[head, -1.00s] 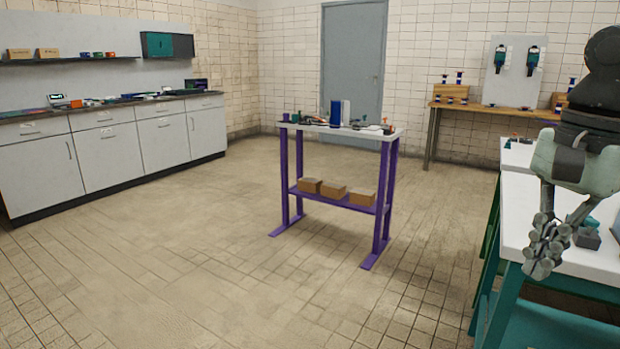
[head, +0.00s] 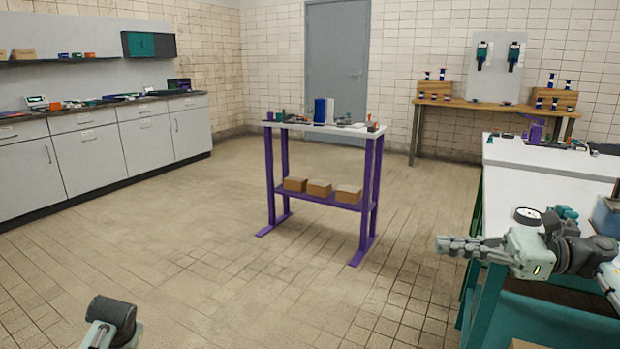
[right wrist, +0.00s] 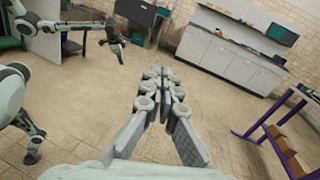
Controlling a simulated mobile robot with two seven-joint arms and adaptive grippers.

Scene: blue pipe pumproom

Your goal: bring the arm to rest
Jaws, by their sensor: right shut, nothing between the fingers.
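My right gripper (head: 440,243) is at the right of the head view, in front of the teal-legged white bench's near edge. It is level, its fingers point left, and it is shut with nothing between them. In the right wrist view its fingers (right wrist: 163,74) lie together over open floor. A part of my left arm (head: 110,322) shows at the bottom left of the head view. My left gripper (right wrist: 117,47) appears small at the upper left of the right wrist view; its finger state is unclear.
The white bench (head: 545,193) holds a round gauge (head: 527,216) and teal parts near my right wrist. A purple-legged table (head: 310,127) with boxes on its shelf stands mid-room. Grey cabinets (head: 100,145) line the left wall. The floor (head: 200,240) between is clear.

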